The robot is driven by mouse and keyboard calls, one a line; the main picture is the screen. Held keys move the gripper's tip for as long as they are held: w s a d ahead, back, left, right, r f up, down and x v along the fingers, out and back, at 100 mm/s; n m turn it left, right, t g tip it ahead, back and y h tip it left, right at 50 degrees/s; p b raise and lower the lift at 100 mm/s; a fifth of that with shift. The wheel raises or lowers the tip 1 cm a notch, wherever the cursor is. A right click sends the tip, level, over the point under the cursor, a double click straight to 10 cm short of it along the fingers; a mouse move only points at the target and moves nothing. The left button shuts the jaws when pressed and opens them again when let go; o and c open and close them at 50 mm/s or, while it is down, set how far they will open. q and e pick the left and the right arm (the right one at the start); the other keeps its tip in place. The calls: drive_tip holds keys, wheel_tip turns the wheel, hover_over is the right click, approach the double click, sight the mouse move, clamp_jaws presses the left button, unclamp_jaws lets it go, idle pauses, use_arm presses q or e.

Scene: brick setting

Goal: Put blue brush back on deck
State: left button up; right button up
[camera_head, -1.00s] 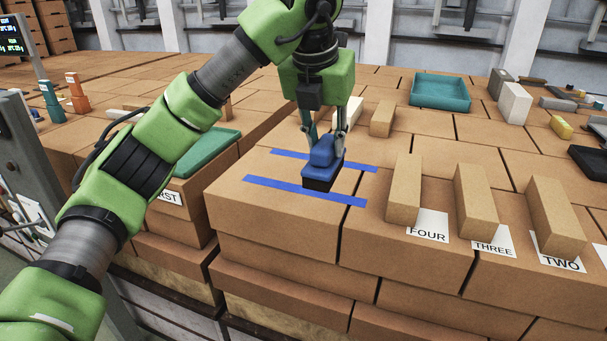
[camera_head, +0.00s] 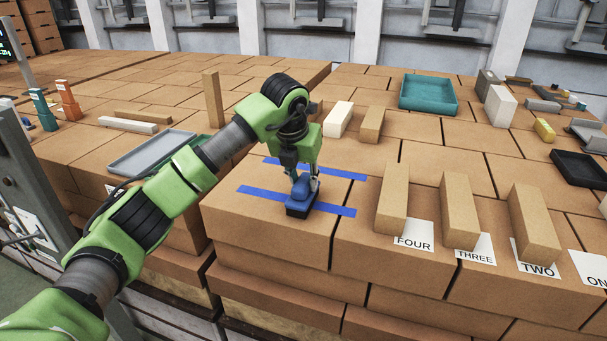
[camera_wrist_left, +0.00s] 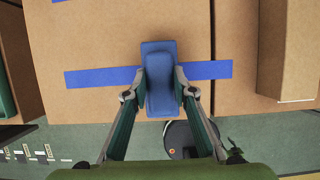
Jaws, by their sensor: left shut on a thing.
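The blue brush (camera_head: 304,195) has a blue handle and a dark underside. It is at the two blue tape strips on the cardboard-brown deck, over the nearer strip (camera_head: 334,208); the farther strip (camera_head: 338,173) lies behind it. My left gripper (camera_head: 303,181) is shut on the brush from above. In the left wrist view the brush (camera_wrist_left: 159,75) lies between both fingers, crossing one blue strip (camera_wrist_left: 100,77). Whether its underside touches the deck I cannot tell. My right gripper is out of view.
A teal tray (camera_head: 428,94) and a black tray (camera_head: 580,169) lie farther back. A grey tray (camera_head: 150,152) is left, behind my arm. The deck's front edge is close to the brush.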

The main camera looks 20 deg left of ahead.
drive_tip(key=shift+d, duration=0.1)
use_arm(q)
drive_tip(key=shift+f, duration=0.2)
drive_tip(key=o, duration=1)
drive_tip(key=shift+o, duration=0.2)
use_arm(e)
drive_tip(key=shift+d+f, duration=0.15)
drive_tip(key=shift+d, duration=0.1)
use_arm(q)
drive_tip(key=shift+r, duration=0.1)
drive_tip(key=shift+r, duration=0.2)
drive_tip(key=shift+s+r, duration=0.1)
drive_tip(key=shift+r, duration=0.2)
drive_tip(key=b+v, duration=0.3)
drive_tip(key=v, duration=0.8)
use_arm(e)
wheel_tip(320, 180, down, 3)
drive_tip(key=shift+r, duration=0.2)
